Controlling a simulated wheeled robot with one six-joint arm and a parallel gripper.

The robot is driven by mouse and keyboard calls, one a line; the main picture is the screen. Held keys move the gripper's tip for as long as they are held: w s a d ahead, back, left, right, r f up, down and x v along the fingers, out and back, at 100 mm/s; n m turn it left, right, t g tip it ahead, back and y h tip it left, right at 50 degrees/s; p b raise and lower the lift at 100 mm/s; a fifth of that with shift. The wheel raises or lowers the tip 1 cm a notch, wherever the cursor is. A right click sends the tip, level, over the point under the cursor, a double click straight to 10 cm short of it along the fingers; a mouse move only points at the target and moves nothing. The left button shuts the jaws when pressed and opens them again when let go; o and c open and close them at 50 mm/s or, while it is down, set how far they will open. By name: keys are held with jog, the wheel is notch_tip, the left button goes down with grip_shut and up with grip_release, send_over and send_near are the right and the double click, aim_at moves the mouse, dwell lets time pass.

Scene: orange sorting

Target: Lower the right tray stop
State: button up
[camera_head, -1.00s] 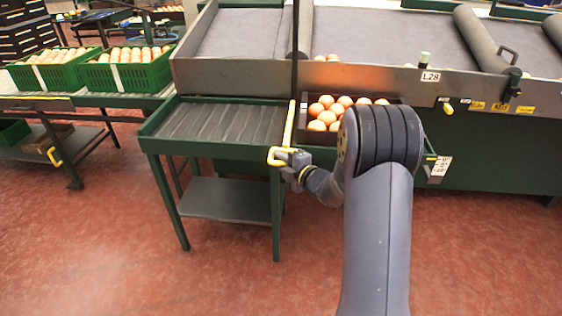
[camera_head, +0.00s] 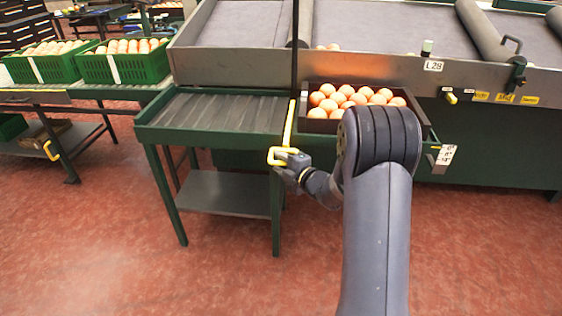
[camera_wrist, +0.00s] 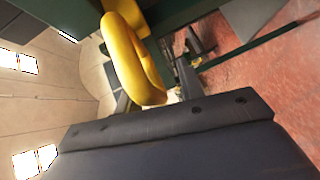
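The yellow stop bar (camera_head: 289,122) runs along the right edge of the green roller table in the head view. Its yellow loop handle (camera_head: 280,151) is at the near end. My gripper (camera_head: 285,158) is at this handle, with the loop between its fingers. In the wrist view the yellow handle (camera_wrist: 138,65) is large and close, with the fingers (camera_wrist: 152,92) on both sides. The fingers appear shut on it, though the contact is partly hidden. The orange-filled tray (camera_head: 430,122) lies just right of the bar, partly behind my arm.
The roller table (camera_head: 165,138) is empty. Two green crates (camera_head: 155,68) of oranges stand on the conveyor at left. The sloped grey chute (camera_head: 240,25) is behind, with a few oranges (camera_head: 332,47) near its lower lip. Red floor is open in front.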

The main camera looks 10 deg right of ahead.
jog(key=shift+o, duration=0.5)
jog(key=shift+w, duration=0.1)
jog(key=shift+r, duration=0.1)
jog(key=shift+s+d, duration=0.2)
jog(key=shift+s, duration=0.2)
jog(key=p+v, duration=0.2)
jog(key=v, duration=0.8)
jog(key=r+x, duration=0.1)
jog(key=x, duration=0.9)
jog(key=shift+w+a+r+b, duration=0.2)
jog(key=shift+w+b, duration=0.1)
jog(key=shift+w, duration=0.1)
jog(key=shift+f, duration=0.1)
